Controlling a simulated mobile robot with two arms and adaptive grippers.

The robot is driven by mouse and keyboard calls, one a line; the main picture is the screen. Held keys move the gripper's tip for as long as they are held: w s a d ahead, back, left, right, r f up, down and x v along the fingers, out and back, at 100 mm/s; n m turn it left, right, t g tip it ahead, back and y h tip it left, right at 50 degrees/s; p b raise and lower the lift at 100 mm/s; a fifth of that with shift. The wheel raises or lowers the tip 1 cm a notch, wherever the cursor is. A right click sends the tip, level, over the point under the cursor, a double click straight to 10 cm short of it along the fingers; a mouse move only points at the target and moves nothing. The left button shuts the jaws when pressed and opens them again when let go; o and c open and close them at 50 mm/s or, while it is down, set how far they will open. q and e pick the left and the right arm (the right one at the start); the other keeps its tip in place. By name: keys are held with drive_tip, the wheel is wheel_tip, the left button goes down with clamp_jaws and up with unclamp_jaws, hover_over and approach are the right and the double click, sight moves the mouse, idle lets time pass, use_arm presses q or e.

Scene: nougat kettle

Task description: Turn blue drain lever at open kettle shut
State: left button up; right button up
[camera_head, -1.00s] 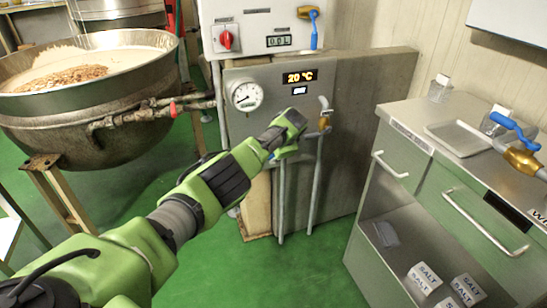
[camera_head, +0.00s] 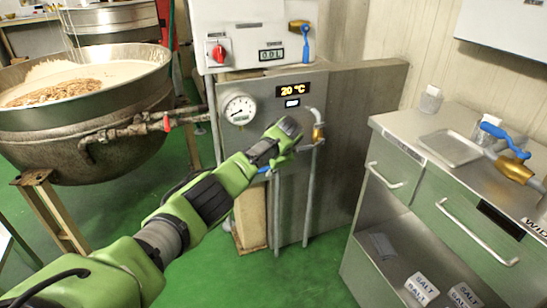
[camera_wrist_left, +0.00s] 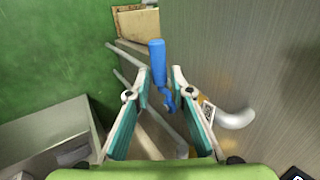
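A blue lever (camera_wrist_left: 158,62) on a brass-coloured valve shows in the left wrist view, near a bent grey pipe (camera_wrist_left: 236,119). My left gripper (camera_wrist_left: 160,78) is open, with one finger on each side of the lever. The right finger is close to it; I cannot tell whether they touch. In the head view this gripper (camera_head: 287,135) is at the front of the grey panel (camera_head: 345,120), beside the vertical pipe with a brass fitting (camera_head: 318,132). It hides most of the lever there. The open kettle (camera_head: 95,100) with pale, nut-topped contents stands at left. My right gripper is out of view.
A white control box (camera_head: 225,25) with a red knob and another blue lever (camera_head: 305,40) is above the panel. A dial gauge (camera_head: 239,109) sits on the panel. A steel counter (camera_head: 400,125) at right has a tray and a third blue lever (camera_head: 503,138). Green floor between is clear.

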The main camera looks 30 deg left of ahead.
use_arm(q)
drive_tip(key=v, duration=0.9)
drive_tip(key=shift+s+r, duration=0.2)
drive_tip(key=shift+r, duration=0.05)
